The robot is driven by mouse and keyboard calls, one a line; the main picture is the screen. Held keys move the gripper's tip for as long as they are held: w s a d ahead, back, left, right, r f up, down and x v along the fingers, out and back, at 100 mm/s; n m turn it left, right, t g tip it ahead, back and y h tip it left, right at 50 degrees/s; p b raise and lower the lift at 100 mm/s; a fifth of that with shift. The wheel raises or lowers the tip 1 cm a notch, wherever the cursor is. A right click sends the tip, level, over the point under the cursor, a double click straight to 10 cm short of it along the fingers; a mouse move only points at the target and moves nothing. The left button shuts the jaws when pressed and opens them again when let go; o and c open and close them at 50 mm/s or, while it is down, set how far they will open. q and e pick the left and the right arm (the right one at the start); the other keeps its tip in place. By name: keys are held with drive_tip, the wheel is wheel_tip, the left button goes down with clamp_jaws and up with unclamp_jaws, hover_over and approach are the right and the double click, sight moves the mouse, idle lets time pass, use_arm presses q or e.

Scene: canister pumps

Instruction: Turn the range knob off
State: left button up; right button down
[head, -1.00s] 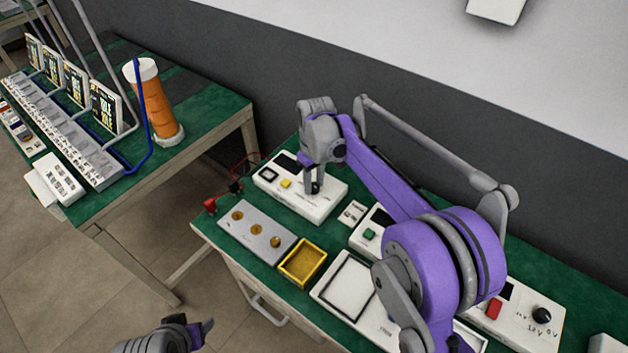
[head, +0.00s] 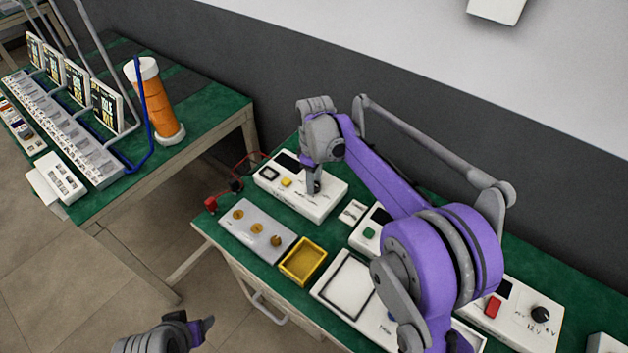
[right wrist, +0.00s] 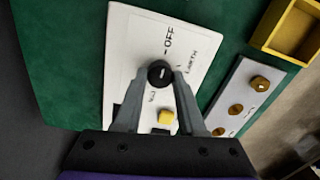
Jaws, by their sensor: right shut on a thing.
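The range knob (right wrist: 160,73) is a round black knob on a white instrument box (right wrist: 135,45), with a light pointer mark on its face. In the right wrist view "OFF" is printed just above it, and other range markings are around it. My right gripper (right wrist: 158,82) is shut on the knob, with one finger on each side. In the head view my right gripper (head: 313,187) reaches down onto the white box (head: 325,208) and hides the knob. My left gripper (head: 203,330) is low at the left, away from the benches; its jaw state is unclear.
A grey plate with brass terminals (head: 283,239) and a yellow tray (head: 282,262) are in front of the box. A yellow button (right wrist: 166,117) is close to the fingers. Red and black leads (head: 236,183) lie at the left. Another box with a black knob (head: 540,314) stands right.

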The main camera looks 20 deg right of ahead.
drive_tip(key=c, duration=0.5)
unclamp_jaws()
wheel_tip(320, 180, up, 11)
drive_tip(key=p, duration=0.1)
drive_tip(key=shift+f, duration=0.15)
idle(0.4)
